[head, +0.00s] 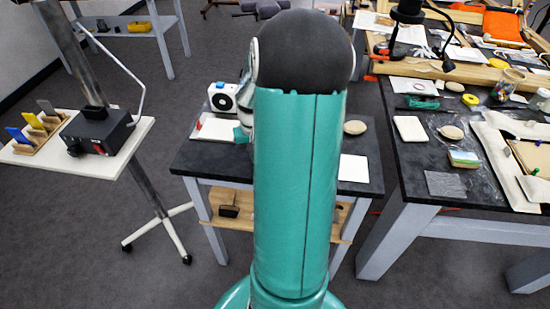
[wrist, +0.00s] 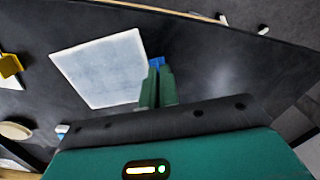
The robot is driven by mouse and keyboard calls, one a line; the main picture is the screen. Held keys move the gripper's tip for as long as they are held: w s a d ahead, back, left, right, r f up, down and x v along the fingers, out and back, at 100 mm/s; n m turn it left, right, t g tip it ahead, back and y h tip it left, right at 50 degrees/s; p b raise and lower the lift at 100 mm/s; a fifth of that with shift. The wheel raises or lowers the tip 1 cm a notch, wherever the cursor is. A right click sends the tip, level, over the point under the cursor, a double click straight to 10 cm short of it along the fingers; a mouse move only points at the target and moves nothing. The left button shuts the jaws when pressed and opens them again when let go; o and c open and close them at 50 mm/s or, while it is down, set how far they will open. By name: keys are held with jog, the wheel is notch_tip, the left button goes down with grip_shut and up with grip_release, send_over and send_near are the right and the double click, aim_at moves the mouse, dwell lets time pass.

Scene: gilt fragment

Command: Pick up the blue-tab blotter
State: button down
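The blue-tab blotter (wrist: 100,72) shows in the wrist view as a pale, squarish sheet on the dark tabletop. Its small blue tab (wrist: 156,61) is at the sheet's right edge. My gripper (wrist: 158,72) has its two green fingers close together at the blue tab, with the tab showing between and beyond their tips. It looks shut on the tab; the contact itself is partly hidden. The sheet appears to lie flat, and I cannot tell any lift. In the head view my arm hides most of the gripper and much of the middle table.
A yellow tab (wrist: 10,65) and a round wooden disc (wrist: 15,130) lie at the wrist view's left. The dark middle table (head: 195,157) also holds a white-and-blue device (head: 222,97) and a white sheet (head: 354,168). A cluttered bench (head: 400,175) stands at right, a stand with a rack (head: 38,133) at left.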

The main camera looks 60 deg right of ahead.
jog(key=shift+r, duration=0.1)
jog(key=shift+r, duration=0.55)
jog(key=s+a+r, duration=0.9)
jog(key=s+r, duration=0.2)
jog(key=shift+r, duration=0.35)
